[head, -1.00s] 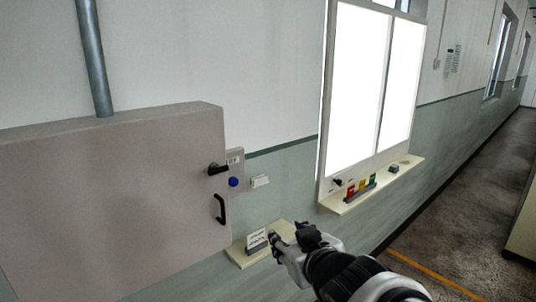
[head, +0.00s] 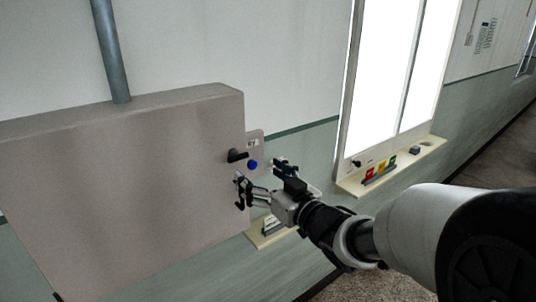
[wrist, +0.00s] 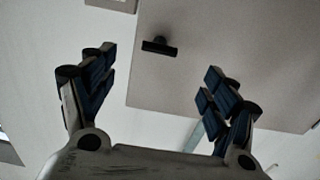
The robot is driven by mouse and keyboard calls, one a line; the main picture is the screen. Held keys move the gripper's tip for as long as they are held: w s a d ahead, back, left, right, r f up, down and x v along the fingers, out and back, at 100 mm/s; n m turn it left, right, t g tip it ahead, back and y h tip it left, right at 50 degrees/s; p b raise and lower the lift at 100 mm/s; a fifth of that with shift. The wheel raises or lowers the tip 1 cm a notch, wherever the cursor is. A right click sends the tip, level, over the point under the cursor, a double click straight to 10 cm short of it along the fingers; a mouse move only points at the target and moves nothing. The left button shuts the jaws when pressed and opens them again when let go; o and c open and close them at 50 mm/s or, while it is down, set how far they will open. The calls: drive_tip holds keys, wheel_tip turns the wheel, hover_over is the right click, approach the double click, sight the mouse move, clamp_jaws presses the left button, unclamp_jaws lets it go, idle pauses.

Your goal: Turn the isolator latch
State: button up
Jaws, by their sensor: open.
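The isolator latch, a black lever (head: 237,155), sits on the front of the grey cabinet (head: 120,190) near its right edge. It lies roughly level in the head view. In the wrist view a black lever (wrist: 159,46) shows ahead, between and beyond the fingers; it appears to be this latch. My gripper (head: 260,172) is open and empty, in front of the cabinet's right edge and slightly below and right of the latch, apart from it. In the wrist view my gripper (wrist: 160,68) shows its two dark-padded fingers spread wide. The cabinet's lower pull handle is largely hidden by my gripper.
A small shelf (head: 262,241) is below. A bright window panel (head: 400,75) and a ledge (head: 350,186) with coloured blocks stand right. A pipe (head: 111,50) rises from the cabinet.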

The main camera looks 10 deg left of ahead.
sight(240, 158)
drive_tip(key=x, duration=0.9)
drive_tip(key=shift+w, duration=0.1)
drive_tip(key=shift+c, duration=0.3)
drive_tip(key=c, duration=1)
drive_tip(key=shift+c, duration=0.2)
drive_tip(key=shift+f+n+b, duration=0.1)
drive_tip(key=shift+n+b, duration=8.1)
drive_tip(key=shift+n, duration=0.7)
